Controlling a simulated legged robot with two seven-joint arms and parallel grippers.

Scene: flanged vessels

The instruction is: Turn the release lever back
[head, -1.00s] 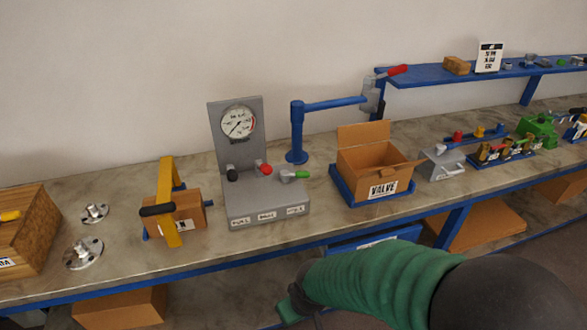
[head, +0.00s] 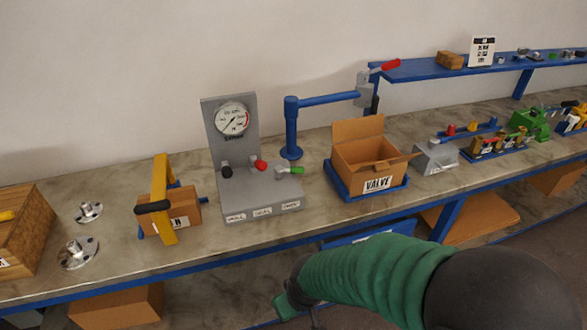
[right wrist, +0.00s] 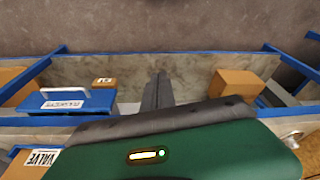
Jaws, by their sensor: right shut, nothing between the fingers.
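A grey gauge stand (head: 262,200) with a round white dial (head: 233,119) stands on the bench. Its base carries a black-knobbed lever (head: 226,172), a red-knobbed lever (head: 260,164) and a green-handled lever (head: 290,170). Small labels below them are too blurred to read surely, so I cannot tell which is the release lever. My right arm comes in from the lower right, with its gripper (head: 283,307) below and in front of the bench edge, clear of the stand. In the right wrist view its fingers (right wrist: 157,90) are together and empty. My left gripper is out of view.
A yellow clamp (head: 162,200) holding a box and metal flanges (head: 78,253) are left of the stand. An open VALVE carton (head: 366,165) in a blue tray stands at right. Lower-shelf boxes (right wrist: 236,84) lie beyond my gripper.

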